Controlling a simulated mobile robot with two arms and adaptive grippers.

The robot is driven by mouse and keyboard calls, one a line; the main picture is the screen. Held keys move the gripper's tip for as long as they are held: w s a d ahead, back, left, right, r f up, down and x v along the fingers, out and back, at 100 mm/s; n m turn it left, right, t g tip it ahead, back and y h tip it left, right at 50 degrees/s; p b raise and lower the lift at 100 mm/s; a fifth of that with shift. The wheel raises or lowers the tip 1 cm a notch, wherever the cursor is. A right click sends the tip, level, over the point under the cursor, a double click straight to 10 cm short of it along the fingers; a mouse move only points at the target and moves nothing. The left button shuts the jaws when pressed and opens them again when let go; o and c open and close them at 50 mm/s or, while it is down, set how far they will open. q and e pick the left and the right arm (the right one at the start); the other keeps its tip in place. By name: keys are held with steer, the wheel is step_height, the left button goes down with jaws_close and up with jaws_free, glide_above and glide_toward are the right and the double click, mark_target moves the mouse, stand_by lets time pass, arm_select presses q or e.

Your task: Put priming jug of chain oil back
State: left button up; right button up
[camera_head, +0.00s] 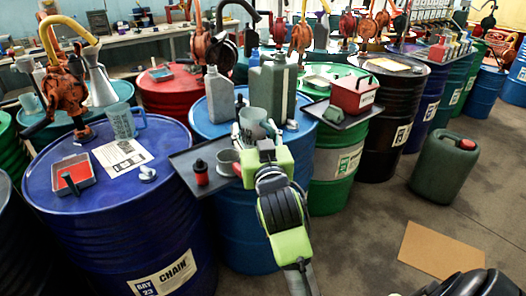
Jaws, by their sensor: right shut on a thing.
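My right gripper (255,134) is shut on a grey-green jug (252,121), with a finger on either side of it. The jug looks upright over the top of the middle blue drum (204,126); I cannot tell whether its base touches anything. The gripper hides its lower part. On the left, the blue drum labelled CHAIN (165,278) carries a translucent jug with a handle (122,122), a printed sheet (122,156) and a red and grey tray (73,175). A red pump (66,90) stands on its far side. My left gripper is not in view.
A dark shelf (188,160) at the drum's front holds a black and red bottle (200,173) and a grey cup (227,162). Grey (219,96) and green (274,92) canisters stand behind the held jug.

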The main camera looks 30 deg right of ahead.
steer(key=w+d+f, duration=0.5)
steer(key=w+d, duration=0.1)
steer(key=w+d+f, duration=0.3)
steer(key=w, duration=0.1)
steer(key=shift+f, duration=0.35)
steer(key=shift+w+f, duration=0.15)
steer(key=shift+f, duration=0.05)
step_height(320, 180, down, 4)
steer(key=shift+w+d+r+p, duration=0.15)
steer(key=shift+r+p, duration=0.05)
steer(key=shift+p, duration=0.1)
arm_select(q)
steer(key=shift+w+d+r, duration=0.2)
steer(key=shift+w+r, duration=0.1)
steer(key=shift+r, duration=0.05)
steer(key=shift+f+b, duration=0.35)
arm_select(e)
steer(key=shift+f, duration=0.4)
steer(key=o, duration=1.5)
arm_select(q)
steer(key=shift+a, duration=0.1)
